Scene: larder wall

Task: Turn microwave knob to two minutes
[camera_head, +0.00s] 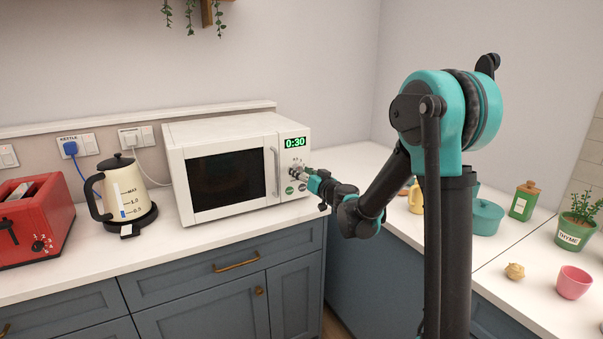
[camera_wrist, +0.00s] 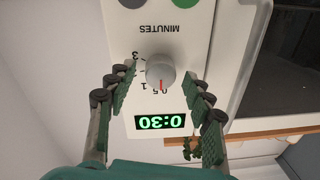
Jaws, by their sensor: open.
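The white microwave (camera_head: 172,170) stands on the counter with its door shut, and its green display (camera_head: 295,142) reads 0:30. In the wrist view the picture is upside down, and the display (camera_wrist: 160,121) also reads 0:30. The round grey minutes knob (camera_wrist: 160,70) has a red pointer line at the 0.5 mark; marks 1 and 3 show beside it. My gripper (camera_wrist: 157,84) is open, its green-padded fingers on either side of the knob, with a gap visible on both sides. In the head view my gripper (camera_head: 303,173) is at the control panel and partly hides the knob.
A grey button (camera_wrist: 131,3) and a green button (camera_wrist: 186,3) lie close to the knob. The door handle (camera_head: 276,172) is just left of the panel. A kettle (camera_head: 126,190) and red toaster (camera_head: 36,225) stand left. Pots and jars stand on the right counter.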

